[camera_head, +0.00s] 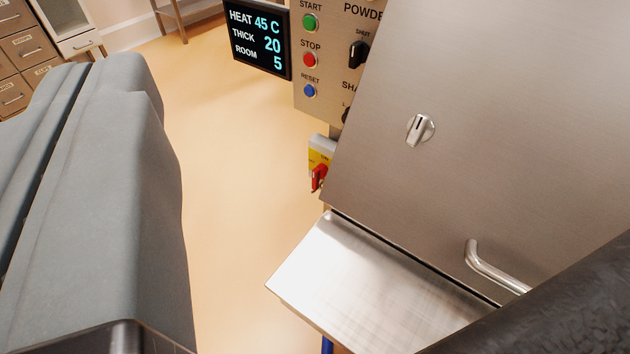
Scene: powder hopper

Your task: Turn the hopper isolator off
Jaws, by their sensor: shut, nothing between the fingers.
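The hopper isolator is a red rotary handle (319,177) on a yellow plate (320,157) in a pale box, low beside the hopper's left edge. The handle looks roughly upright, slightly slanted; its label is too small to read, and the hopper panel's edge is close to its right side. My gripper (103,62) is large and grey at the left, close to the camera. Its two fingers lie together along a dark seam, with nothing held. It is left of the isolator and apart from it.
The steel hopper (530,110) has a latch (420,129), a bar handle (490,268) and a jutting tray (370,290). A control panel (322,60) with buttons and black knobs stands above the isolator, beside a display (257,38). Drawers (25,45) stand far left. Open floor (235,190) lies between.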

